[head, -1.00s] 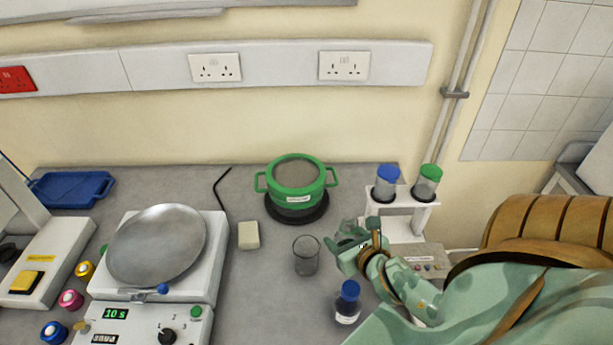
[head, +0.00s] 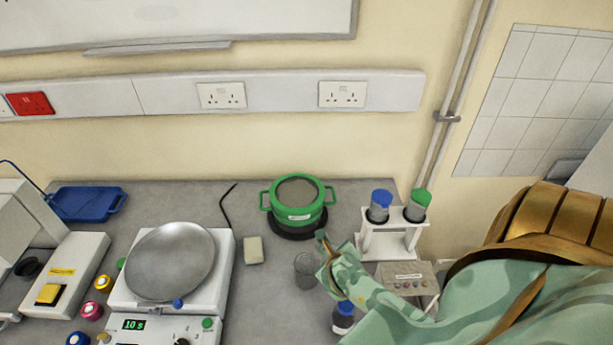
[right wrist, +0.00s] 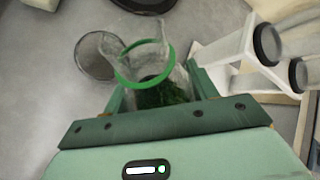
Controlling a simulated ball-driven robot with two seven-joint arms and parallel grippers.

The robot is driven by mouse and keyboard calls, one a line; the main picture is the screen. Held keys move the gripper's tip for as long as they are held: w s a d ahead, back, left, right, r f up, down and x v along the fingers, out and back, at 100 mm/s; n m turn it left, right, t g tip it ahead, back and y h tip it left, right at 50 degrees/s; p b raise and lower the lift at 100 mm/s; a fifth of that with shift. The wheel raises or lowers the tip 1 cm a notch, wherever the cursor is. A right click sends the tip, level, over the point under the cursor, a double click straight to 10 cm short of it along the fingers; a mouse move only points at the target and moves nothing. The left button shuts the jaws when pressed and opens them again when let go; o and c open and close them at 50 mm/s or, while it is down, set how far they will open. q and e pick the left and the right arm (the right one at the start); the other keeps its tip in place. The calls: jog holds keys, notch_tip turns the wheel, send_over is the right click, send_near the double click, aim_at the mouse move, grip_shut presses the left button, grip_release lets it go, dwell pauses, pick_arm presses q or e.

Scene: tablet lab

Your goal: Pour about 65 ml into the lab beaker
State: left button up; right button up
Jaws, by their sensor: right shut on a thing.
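The lab beaker (head: 306,272), clear glass, stands on the grey bench left of my right gripper (head: 324,258), which partly covers it in the head view. In the right wrist view a round glass rim (right wrist: 97,55), apparently the beaker's, lies just left of the gripper. My right gripper (right wrist: 155,92) is shut on a clear vessel with a green ring (right wrist: 140,66). Something dark green shows in or through the vessel; its level cannot be read. In the head view the held vessel is hidden or too small to make out. My left gripper is not in view.
A green pot (head: 298,202) sits on a dark round base behind the beaker. A white rack (head: 391,240) with blue- and green-topped tubes stands right. A blue-capped bottle (head: 344,316) is in front. A pale block (head: 253,250) and a balance-like device (head: 170,262) are left.

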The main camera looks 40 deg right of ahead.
jog(key=shift+n+g+h, duration=0.4)
jog(key=shift+n+g, duration=0.1)
jog(key=shift+g, duration=0.4)
jog(key=f, duration=0.1)
jog(key=f+b, duration=0.1)
jog(key=f, duration=0.2)
jog(key=shift+s+d+b, duration=0.2)
jog(key=shift+s+b, duration=0.1)
jog(key=shift+s+r+p, duration=0.1)
jog(key=shift+r+p, duration=0.2)
jog(key=shift+p, duration=0.2)
jog(key=shift+s+d+f+n+g+h+p, duration=0.1)
jog(key=shift+s+f+n+g+h+p, duration=0.1)
jog(key=shift+n+g+h, duration=0.25)
jog(key=shift+s+d+f+n+g+h+p, duration=0.15)
jog(key=shift+g+h+p, duration=0.1)
jog(key=shift+g, duration=0.4)
jog(key=shift+w+a+r+g+p, duration=0.15)
jog(key=shift+w+r+g+p, duration=0.15)
jog(key=shift+p, duration=0.25)
jog(key=shift+a+r+n+g+h+p, duration=0.1)
jog(key=shift+r+n+g+h+p, duration=0.15)
jog(key=shift+g+h, duration=0.2)
jog(key=shift+f+n+g+h, duration=0.3)
jog(key=shift+n+g+h, duration=0.15)
jog(key=shift+g, duration=0.1)
jog(key=shift+r, duration=0.2)
jog(key=shift+s+r+p, duration=0.1)
jog(key=shift+p, duration=0.2)
